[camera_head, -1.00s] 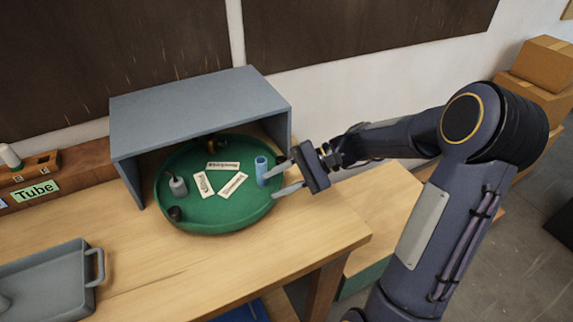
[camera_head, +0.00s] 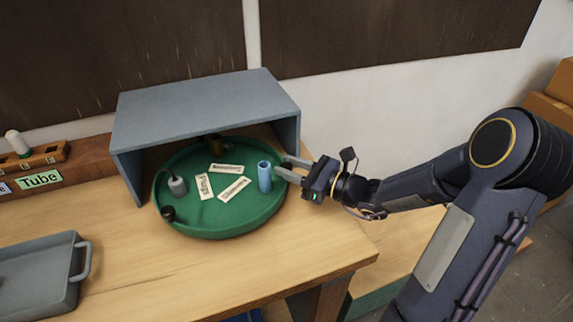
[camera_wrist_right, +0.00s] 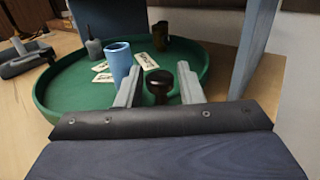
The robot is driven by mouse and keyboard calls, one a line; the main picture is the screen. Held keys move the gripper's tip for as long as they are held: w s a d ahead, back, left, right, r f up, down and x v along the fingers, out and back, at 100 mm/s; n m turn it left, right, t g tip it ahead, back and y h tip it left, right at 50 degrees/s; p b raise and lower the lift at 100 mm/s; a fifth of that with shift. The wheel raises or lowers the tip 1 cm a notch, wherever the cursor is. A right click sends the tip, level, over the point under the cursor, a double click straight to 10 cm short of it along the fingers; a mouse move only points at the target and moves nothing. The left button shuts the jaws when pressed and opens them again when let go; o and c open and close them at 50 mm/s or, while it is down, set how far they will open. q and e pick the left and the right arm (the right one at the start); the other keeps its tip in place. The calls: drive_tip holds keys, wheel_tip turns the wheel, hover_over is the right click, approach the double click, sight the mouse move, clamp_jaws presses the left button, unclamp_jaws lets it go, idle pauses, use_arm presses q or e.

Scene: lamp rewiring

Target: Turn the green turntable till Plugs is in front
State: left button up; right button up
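The green turntable (camera_head: 222,229) stands on the wooden table, partly under the grey cover. Its Plugs label (camera_head: 204,187) lies left of the middle, its text tilted. Two other labels (camera_head: 226,168) (camera_head: 234,189) lie beside it. A blue cylinder (camera_head: 264,177) stands on the right side, a grey bottle-shaped item (camera_head: 177,186) on the left, and a dark piece (camera_head: 168,213) at the front left. My right gripper (camera_head: 282,168) is at the turntable's right edge. In the right wrist view its open fingers (camera_wrist_right: 160,92) stand either side of a dark knob (camera_wrist_right: 158,86). My left gripper is not in view.
The grey cover (camera_head: 210,108) roofs the back of the turntable, with a side wall (camera_head: 288,135) close to my right gripper. A grey tray (camera_head: 40,285) lies at the front left. The table front (camera_head: 250,265) is clear.

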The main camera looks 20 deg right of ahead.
drive_tip(key=shift+w+a, duration=0.4)
drive_tip(key=shift+w, duration=0.05)
clamp_jaws()
drive_tip(key=shift+w+d+r, duration=0.1)
drive_tip(key=shift+w, duration=0.1)
drive_tip(key=w+n+g+y+p, duration=0.1)
drive_tip(key=w+d+n+g+y+p, duration=0.1)
drive_tip(key=shift+w+r+y, duration=0.1)
drive_tip(key=shift+w+y, duration=0.2)
drive_tip(key=shift+w, duration=0.05)
drive_tip(key=shift+w+d+n+g+y+p, duration=0.1)
drive_tip(key=shift+w+n+g+y+p, duration=0.4)
drive_tip(key=shift+w+n+g, duration=0.25)
drive_tip(key=shift+s, duration=0.15)
